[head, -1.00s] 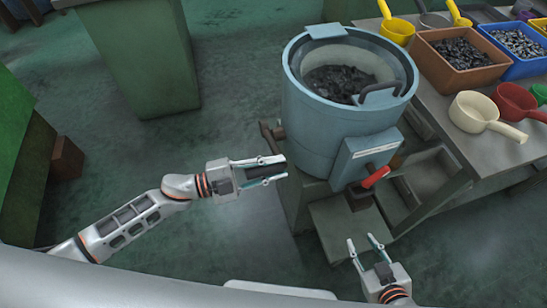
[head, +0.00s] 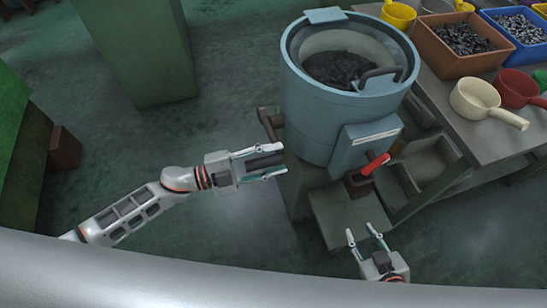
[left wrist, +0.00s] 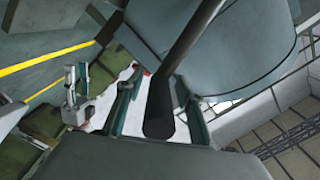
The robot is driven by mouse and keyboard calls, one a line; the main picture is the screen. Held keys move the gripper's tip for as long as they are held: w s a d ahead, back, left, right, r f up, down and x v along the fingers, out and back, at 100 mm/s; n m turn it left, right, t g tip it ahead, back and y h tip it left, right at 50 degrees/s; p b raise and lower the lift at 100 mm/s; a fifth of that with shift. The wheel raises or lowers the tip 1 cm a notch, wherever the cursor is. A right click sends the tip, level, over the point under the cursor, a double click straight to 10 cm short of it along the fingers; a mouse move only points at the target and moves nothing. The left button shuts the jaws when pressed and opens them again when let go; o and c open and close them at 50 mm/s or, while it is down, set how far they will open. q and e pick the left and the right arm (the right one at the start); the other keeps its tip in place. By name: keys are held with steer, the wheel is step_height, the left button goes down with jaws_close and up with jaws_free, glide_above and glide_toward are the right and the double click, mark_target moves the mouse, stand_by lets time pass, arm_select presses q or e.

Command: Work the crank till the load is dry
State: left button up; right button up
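A blue-grey drum machine (head: 310,105) stands at centre with dark small parts, the load (head: 345,69), inside its basket. A red-gripped handle (head: 376,163) sticks out from its front. A brown arm (head: 269,123) juts from its left side. My left gripper (head: 262,162) is open, left of the drum, its fingers either side of a dark bar; in the left wrist view the dark rod (left wrist: 180,70) runs between the fingers, with a gap beside one. Where the rod joins the machine is unclear. My right gripper (head: 364,236) is open and empty, below the red handle.
A workbench at right bears a brown bin (head: 462,45) and a blue bin (head: 518,28) of small parts, and a cream scoop (head: 485,103). A green cabinet (head: 130,50) stands at back left. The floor left of the machine is clear.

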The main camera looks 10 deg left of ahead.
arm_select(q)
steer(key=v, duration=1.2)
stand_by(0.5)
